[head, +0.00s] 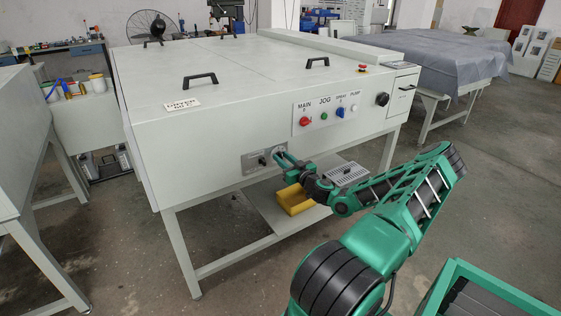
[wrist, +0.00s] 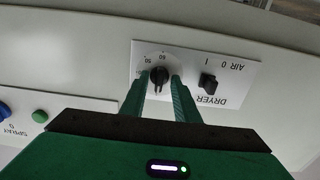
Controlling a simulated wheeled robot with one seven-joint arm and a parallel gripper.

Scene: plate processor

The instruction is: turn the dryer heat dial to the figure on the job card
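The dryer heat dial (wrist: 159,75) is a round black knob on a white scale with figures such as 50 and 60, upside down in the wrist view. My gripper (wrist: 160,80) has its two green fingers on either side of the knob, with gaps showing, so it is open around it. Part of the scale is hidden by the fingers, and the knob's setting is hard to read. In the head view my gripper (head: 281,155) is at the dryer panel (head: 251,161). The job card (head: 183,105) lies on the machine's top and reads DRYER with a small, unclear figure.
A black DRYER AIR switch (wrist: 208,83) sits close beside the dial. The upper panel (head: 325,112) carries red, green and blue controls. A black knob (head: 382,99) and red stop button (head: 362,69) are further right.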

